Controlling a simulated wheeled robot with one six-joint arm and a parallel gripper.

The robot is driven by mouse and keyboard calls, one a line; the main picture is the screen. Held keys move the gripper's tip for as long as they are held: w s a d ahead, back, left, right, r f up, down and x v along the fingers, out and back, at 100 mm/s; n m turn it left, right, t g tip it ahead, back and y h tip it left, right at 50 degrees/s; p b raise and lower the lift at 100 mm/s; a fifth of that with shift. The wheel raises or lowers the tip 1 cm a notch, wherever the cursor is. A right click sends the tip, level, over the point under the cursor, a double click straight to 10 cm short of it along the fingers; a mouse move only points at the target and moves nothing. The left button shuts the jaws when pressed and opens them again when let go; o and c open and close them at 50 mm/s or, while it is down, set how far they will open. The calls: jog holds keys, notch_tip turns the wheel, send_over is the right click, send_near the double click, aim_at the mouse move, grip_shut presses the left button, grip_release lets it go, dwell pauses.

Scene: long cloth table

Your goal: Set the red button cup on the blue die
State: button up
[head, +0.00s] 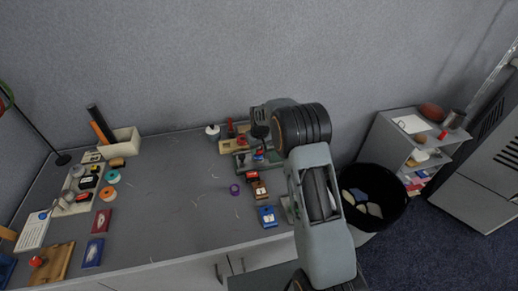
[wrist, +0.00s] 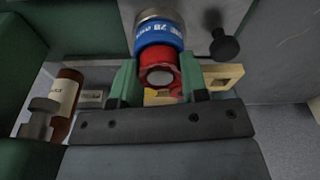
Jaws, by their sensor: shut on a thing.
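The red button cup (wrist: 158,62) is between the two green fingers of my gripper (wrist: 159,78) in the wrist view, with a pale round face towards the camera. My gripper is shut on it. The blue die (wrist: 158,36), a blue ring with white lettering and a silver metal part at its far end, shows directly beyond the cup. The cup overlaps it in the picture, and I cannot tell whether they touch. In the head view my gripper (head: 260,140) is over the back right of the table, above a small blue thing (head: 259,157); the cup is hard to make out there.
A black knob (wrist: 224,46) and a beige block (wrist: 222,76) are close right of the fingers. A brown labelled bottle (wrist: 64,90) stands left. A purple ring (head: 234,189) and a blue box (head: 267,216) lie nearer. The table's middle (head: 165,190) is mostly clear.

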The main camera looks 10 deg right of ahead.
aim_at(260, 151)
jog(key=o, duration=0.9)
jog(key=shift+s+f, duration=0.35)
jog(key=shift+f, duration=0.45)
jog(key=shift+w+a+r+p, duration=0.1)
jog(key=shift+r+p, duration=0.5)
jog(key=shift+r, duration=0.05)
jog(key=shift+w+r, duration=0.15)
jog(key=shift+r, duration=0.15)
notch_tip(260, 151, up, 11)
jog(key=s+b, duration=0.1)
jog(key=s+r+t, duration=0.1)
jog(key=s+r, duration=0.7)
jog(key=s, duration=0.4)
jog(key=s+f+m+t, duration=0.1)
jog(key=s+m, duration=0.1)
jog(key=s, duration=1.5)
jog(key=shift+s, duration=0.2)
jog(key=shift+f, duration=0.1)
